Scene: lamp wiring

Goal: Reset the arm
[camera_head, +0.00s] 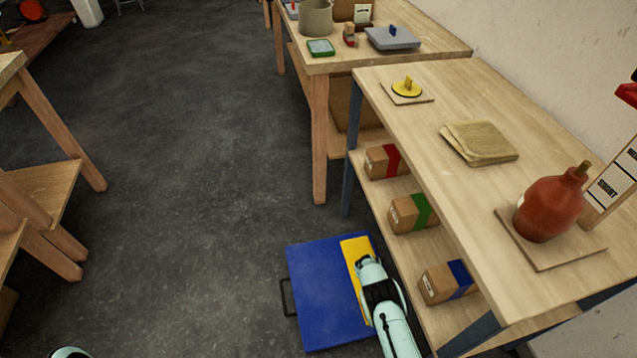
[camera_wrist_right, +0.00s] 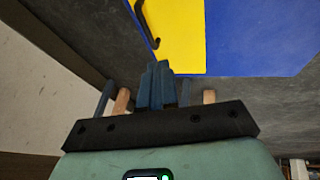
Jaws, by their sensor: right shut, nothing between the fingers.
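My right arm (camera_head: 388,310) comes in from the bottom of the head view, beside the workbench. Its gripper end (camera_head: 363,260) is over the yellow strip of a blue panel. In the right wrist view the right gripper's fingers (camera_wrist_right: 158,72) are together with nothing between them. The yellow strip (camera_wrist_right: 178,35) and the blue panel (camera_wrist_right: 255,40) lie beyond the fingertips there. Only a small rounded piece of my left arm (camera_head: 70,352) shows at the bottom left edge of the head view. The left gripper is outside the frame.
The blue panel (camera_head: 322,300) has a dark side handle. The nearby workbench (camera_head: 440,95) holds a red-brown jug (camera_head: 550,208), a folded cloth (camera_head: 479,141) and a yellow knobbed disc (camera_head: 407,88). Its lower shelf holds boxes with red, green and blue bands. Open grey floor (camera_head: 190,160) lies left.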

